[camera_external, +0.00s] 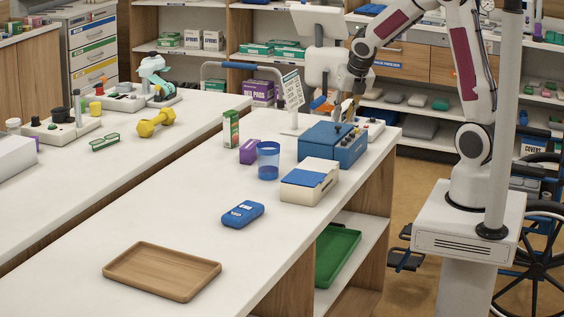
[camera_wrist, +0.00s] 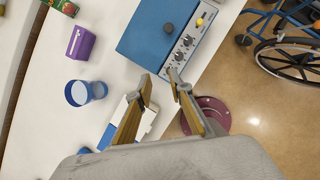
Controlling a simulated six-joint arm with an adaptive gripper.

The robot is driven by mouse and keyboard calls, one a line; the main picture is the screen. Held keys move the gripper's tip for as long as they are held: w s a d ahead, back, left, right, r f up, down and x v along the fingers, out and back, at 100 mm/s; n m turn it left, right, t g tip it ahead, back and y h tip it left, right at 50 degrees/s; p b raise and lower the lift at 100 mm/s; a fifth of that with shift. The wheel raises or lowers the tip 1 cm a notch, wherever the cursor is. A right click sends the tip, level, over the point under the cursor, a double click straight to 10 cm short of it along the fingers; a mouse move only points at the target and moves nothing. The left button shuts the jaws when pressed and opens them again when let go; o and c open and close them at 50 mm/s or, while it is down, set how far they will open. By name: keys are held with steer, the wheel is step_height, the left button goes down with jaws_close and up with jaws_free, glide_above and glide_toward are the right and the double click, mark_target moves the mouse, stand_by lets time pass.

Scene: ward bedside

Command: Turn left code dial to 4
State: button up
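A blue box (camera_wrist: 150,30) has a grey control panel (camera_wrist: 190,42) along one side with dark dials in a row, among them a dial (camera_wrist: 187,40) and another dial (camera_wrist: 179,56). A yellow button (camera_wrist: 200,22) sits at the panel's far end. The dials' numbers and pointers are too small to read, so I cannot tell their settings or which is the left code dial. The blue box (camera_external: 325,145) stands at the table's far right in the external view. My gripper (camera_wrist: 160,80) is open and empty. Its fingertips appear just short of the panel in the wrist view; contact cannot be told.
A blue cup (camera_external: 268,162), purple box (camera_external: 249,151), white box with a blue top (camera_external: 305,190) and sign stand (camera_external: 293,90) are near the blue box. A blue device (camera_external: 243,214) and wooden tray (camera_external: 160,270) lie nearer on the white table. The table's front middle is clear.

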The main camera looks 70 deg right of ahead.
mark_target(345, 146)
steer(key=shift+s+a+f+g, duration=0.1)
steer(key=shift+s+f+g, duration=0.1)
steer(key=shift+s, duration=0.3)
steer(key=shift+s+a+f+g, duration=0.1)
steer(key=shift+s+f+g, duration=0.1)
steer(key=shift+s, duration=0.3)
steer(key=shift+w+d+f, duration=0.1)
steer(key=shift+f, duration=0.05)
steer(key=shift+x, duration=3.75)
jaws_close()
